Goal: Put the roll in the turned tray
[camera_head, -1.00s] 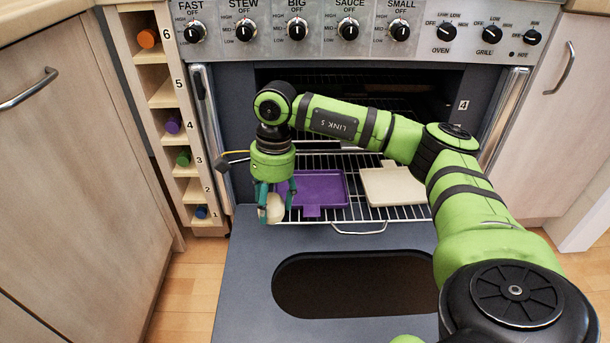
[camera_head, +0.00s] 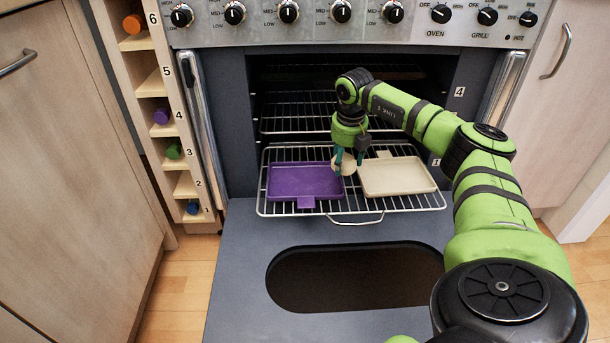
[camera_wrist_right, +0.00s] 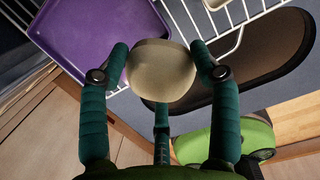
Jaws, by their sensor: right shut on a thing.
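My right gripper (camera_head: 346,160) is shut on a pale, rounded roll (camera_head: 344,168). It holds the roll above the pulled-out rack, over the gap between the two trays. In the right wrist view the roll (camera_wrist_right: 160,72) sits between the teal fingers. The purple tray (camera_head: 303,183) lies to the left, its tab pointing to the front. The cream tray (camera_head: 398,177) lies to the right, its tab pointing to the back. Both trays look empty. The purple tray (camera_wrist_right: 90,28) also shows in the right wrist view. My left gripper is not in view.
The wire rack (camera_head: 350,213) extends from the oven, with another rack (camera_head: 290,108) above it. The lowered oven door (camera_head: 235,255) with its dark window lies in front. A narrow shelf (camera_head: 180,187) with coloured cylinders stands at the left.

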